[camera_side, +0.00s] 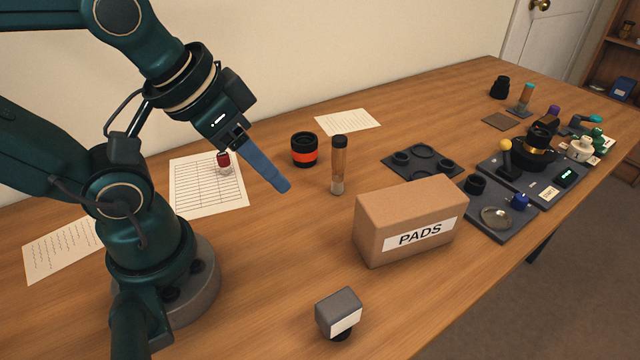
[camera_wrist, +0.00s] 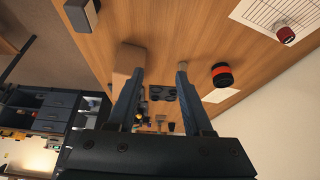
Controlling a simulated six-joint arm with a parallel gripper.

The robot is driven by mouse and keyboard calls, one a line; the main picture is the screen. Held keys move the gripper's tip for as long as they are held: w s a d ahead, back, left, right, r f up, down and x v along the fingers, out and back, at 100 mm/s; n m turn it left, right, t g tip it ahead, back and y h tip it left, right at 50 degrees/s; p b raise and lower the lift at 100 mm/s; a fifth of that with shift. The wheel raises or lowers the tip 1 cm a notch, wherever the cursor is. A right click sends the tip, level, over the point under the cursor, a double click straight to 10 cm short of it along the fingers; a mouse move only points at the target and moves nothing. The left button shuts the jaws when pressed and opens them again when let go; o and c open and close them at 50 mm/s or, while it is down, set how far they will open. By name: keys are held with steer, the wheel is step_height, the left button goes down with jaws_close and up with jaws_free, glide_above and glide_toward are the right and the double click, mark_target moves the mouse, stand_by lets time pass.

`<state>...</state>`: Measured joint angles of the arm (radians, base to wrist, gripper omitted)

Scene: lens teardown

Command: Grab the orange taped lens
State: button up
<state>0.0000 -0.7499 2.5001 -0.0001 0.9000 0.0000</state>
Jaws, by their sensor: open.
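The orange taped lens (camera_side: 304,150) is a short black cylinder with an orange band. It stands on the wooden table between my gripper and a tall brown-and-clear tube. In the wrist view the lens (camera_wrist: 222,75) lies to the right of my fingers, outside the gap between them. My gripper (camera_side: 284,187) has blue fingers and hangs above the table, to the left of the lens in the side view. In the wrist view my gripper (camera_wrist: 160,75) shows its two fingers spread apart with nothing held between them.
The brown-and-clear tube (camera_side: 338,165) stands close right of the lens. A cardboard PADS box (camera_side: 410,220) and a grey block (camera_side: 338,312) stand nearer the front. A dark tray (camera_side: 423,178) with round recesses lies farther right. A small red-capped jar (camera_side: 223,162) stands on paper.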

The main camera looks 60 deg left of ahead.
steer(key=o, duration=0.7)
step_height(320, 180, up, 4)
steer(key=r+m+t+y, duration=0.1)
steer(key=m+t+y, duration=0.55)
steer(key=m, duration=2.15)
glide_above(302, 142)
steer(key=s+d, duration=0.2)
steer(key=g+y, duration=0.2)
steer(key=y, duration=0.1)
steer(key=shift+n+g, duration=0.25)
steer(key=shift+n, duration=0.05)
step_height(302, 142, down, 15)
steer(key=shift+s+d+f, duration=0.1)
steer(key=shift+d, duration=0.05)
steer(key=shift+f, duration=0.7)
steer(key=shift+x, duration=2.55)
